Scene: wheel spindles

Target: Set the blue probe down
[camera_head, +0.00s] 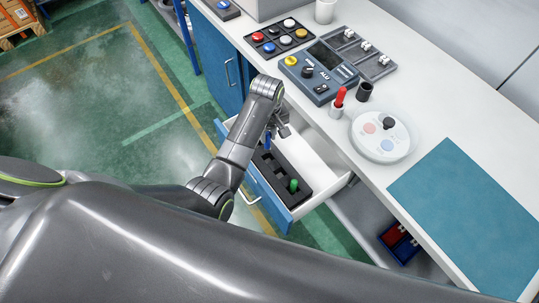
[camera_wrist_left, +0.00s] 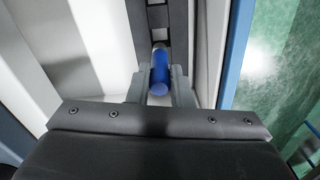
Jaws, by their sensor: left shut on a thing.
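The blue probe (camera_wrist_left: 159,72) is between the fingers of my left gripper (camera_wrist_left: 160,88) in the left wrist view. In the head view the left gripper (camera_head: 277,131) is above the open drawer (camera_head: 312,160), with a bit of the blue probe (camera_head: 267,141) showing below it. The drawer holds a black tray (camera_head: 276,172) with slots. A green probe (camera_head: 293,185) stands upright in the tray's near end. I cannot tell whether the blue probe's lower end touches the tray. My right gripper is not in view.
On the white worktop a red probe (camera_head: 340,97) stands in a white holder beside a black cup (camera_head: 364,91). A grey-blue meter (camera_head: 318,72), a round white dial plate (camera_head: 381,136) and a teal mat (camera_head: 470,215) are also there. A lower shelf holds a blue bin (camera_head: 401,245).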

